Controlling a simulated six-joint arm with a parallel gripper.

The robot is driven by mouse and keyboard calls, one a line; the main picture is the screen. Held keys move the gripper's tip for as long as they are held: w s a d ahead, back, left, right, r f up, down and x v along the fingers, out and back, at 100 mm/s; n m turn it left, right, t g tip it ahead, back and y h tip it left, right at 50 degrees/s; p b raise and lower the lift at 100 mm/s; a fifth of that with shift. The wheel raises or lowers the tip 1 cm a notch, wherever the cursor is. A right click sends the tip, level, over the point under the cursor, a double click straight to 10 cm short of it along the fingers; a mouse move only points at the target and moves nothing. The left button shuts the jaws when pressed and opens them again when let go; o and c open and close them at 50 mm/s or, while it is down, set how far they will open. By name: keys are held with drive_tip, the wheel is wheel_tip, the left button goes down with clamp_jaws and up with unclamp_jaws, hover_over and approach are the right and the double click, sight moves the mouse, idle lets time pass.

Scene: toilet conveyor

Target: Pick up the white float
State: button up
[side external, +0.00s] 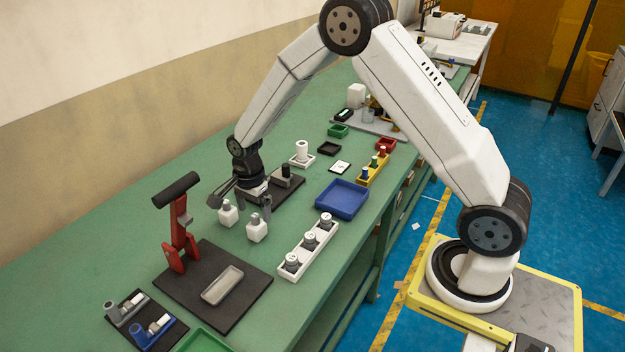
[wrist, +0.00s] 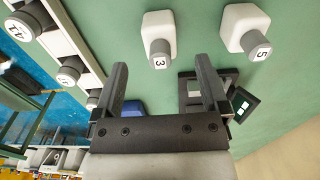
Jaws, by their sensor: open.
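Two white block-shaped pieces with grey necks stand on the green bench in the side view, one at the left (side external: 227,214) and one nearer the front (side external: 256,231). In the wrist view one white piece has a cap marked 3 (wrist: 158,28) and the other a cap marked 5 (wrist: 243,22). I cannot tell which of these, if either, is the white float. My gripper (side external: 241,204) is open and empty, pointing down just above and behind them. In the wrist view the piece marked 3 lies ahead, between the lines of the fingers (wrist: 163,75), apart from them.
A white rack with several grey, white-capped parts (side external: 284,273) stands to the right. A blue tray (side external: 342,199) lies behind it. A dark plate with a red stand (side external: 180,240) and a grey tray (side external: 222,285) is in front. A white cylinder (side external: 301,150) stands farther back.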

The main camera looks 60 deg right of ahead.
sight(254, 215)
drive_tip(key=shift+f, duration=2.6)
clamp_jaws()
drive_tip(key=shift+r, duration=0.1)
drive_tip(key=shift+r, duration=0.7)
drive_tip(key=s+r, duration=1.1)
drive_tip(key=s, duration=0.3)
drive_tip(key=shift+a+r, duration=0.2)
